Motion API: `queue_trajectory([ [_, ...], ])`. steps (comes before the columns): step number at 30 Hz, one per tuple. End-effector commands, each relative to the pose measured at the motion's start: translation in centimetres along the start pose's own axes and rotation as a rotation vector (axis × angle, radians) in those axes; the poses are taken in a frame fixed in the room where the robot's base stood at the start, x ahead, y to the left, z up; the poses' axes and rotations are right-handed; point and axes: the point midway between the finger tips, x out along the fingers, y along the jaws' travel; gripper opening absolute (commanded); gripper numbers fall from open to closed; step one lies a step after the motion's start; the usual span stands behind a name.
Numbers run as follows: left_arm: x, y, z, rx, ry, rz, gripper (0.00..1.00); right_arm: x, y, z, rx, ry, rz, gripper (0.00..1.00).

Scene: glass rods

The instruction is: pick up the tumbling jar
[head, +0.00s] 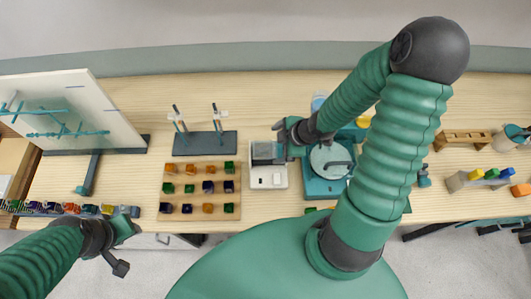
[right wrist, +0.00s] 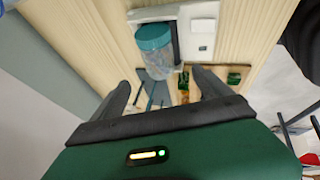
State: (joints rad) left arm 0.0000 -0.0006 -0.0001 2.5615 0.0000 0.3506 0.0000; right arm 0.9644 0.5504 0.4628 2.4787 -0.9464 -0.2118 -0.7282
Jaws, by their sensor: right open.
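The tumbling jar (right wrist: 152,52) shows in the right wrist view as a clear jar with a teal lid. It is at a white device (right wrist: 200,35), beside a dark part of it, and lies ahead of my right fingers. My right gripper (right wrist: 160,84) is open, with its two dark fingers apart and nothing between them. In the head view the right gripper (head: 280,140) is at the upper edge of the white device (head: 266,180); I cannot make out the jar clearly there. My left gripper (head: 127,240) is at the bench's front edge, its jaw state unclear.
A wooden board (head: 201,197) with several coloured cubes is left of the device. A dark stand (head: 205,143) with upright rods is behind it. A teal machine (head: 322,187) is close on the right. A white panel (head: 75,105) stands at far left.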

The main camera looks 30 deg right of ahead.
Motion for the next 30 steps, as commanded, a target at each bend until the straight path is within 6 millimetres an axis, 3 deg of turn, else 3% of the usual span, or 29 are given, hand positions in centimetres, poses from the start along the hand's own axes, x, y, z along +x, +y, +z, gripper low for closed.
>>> queue_trajectory([
  [1, 1.6, 0.0, 0.3, 0.0, 0.001, 0.0, 0.36, 2.3, -0.3, 0.3, -0.002, 0.003, -0.004, 0.88],
  [3, 2.3, 0.0, 0.5, 0.0, 0.001, 0.0, 0.36, 3.7, -0.2, 0.4, -0.001, 0.004, -0.004, 0.88],
  [10, 3.0, 0.0, 0.6, 0.0, 0.002, 0.0, 0.36, 6.1, -0.1, 0.7, 0.005, 0.004, -0.003, 0.88],
  [18, 3.4, 0.0, 0.7, 0.0, 0.002, 0.0, 0.36, 10.2, -0.4, 0.7, 0.003, 0.002, -0.002, 0.88],
  [25, 3.4, 0.0, 0.7, 0.0, 0.002, 0.0, 0.36, 10.4, -0.4, 0.6, 0.003, -0.001, 0.0, 0.88],
  [30, 3.4, 0.0, 0.7, 0.0, 0.002, 0.0, 0.36, 10.3, -0.4, 0.8, 0.005, 0.001, -0.001, 0.66],
])
